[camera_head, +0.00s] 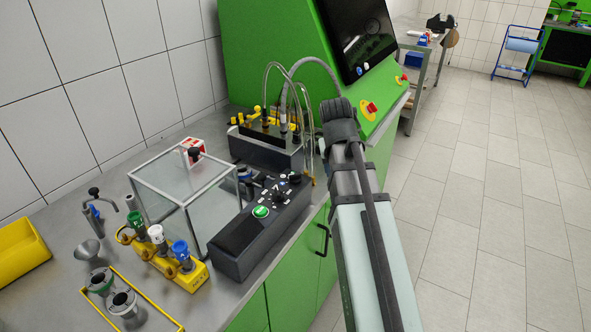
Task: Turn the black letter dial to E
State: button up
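The black control box (241,240) stands along the front edge of the bench. A black dial (281,198) with white marks around it sits on its sloped top, beside a lit green button (261,211). A second black knob (295,178) is at the box's far end. The letters are too small to read, so I cannot tell where the dial points. My arm comes up from the bottom right, and its wrist is right of and beyond the box. My gripper (323,147) is mostly hidden by the wrist, apart from the dial; its fingers cannot be made out.
A clear box (172,188) stands left of the control box. A yellow rack (160,259) with coloured-top parts is in front of it. A dark block with hoses (264,150) stands behind. A green cabinet with a screen (362,38) is beyond. The aisle at right is clear.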

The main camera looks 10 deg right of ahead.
aim_at(296, 175)
jog(key=s+a+r+n+t+y, duration=0.2)
jog(key=s+a+r+n+y, duration=0.15)
jog(key=a+r, duration=0.9)
jog(key=shift+m, duration=0.25)
jog(key=shift+s+d+x, duration=0.1)
jog(key=shift+d+x, duration=0.05)
jog(key=shift+x, duration=2)
jog(key=shift+s+d+x, duration=0.1)
jog(key=shift+s+x, duration=0.05)
jog(key=shift+x, duration=2)
jog(key=shift+s+d+x, duration=0.1)
jog(key=shift+d+x, duration=0.05)
jog(key=shift+x, duration=2)
jog(key=shift+f, duration=0.15)
jog(key=shift+c, duration=0.2)
jog(key=c, duration=1)
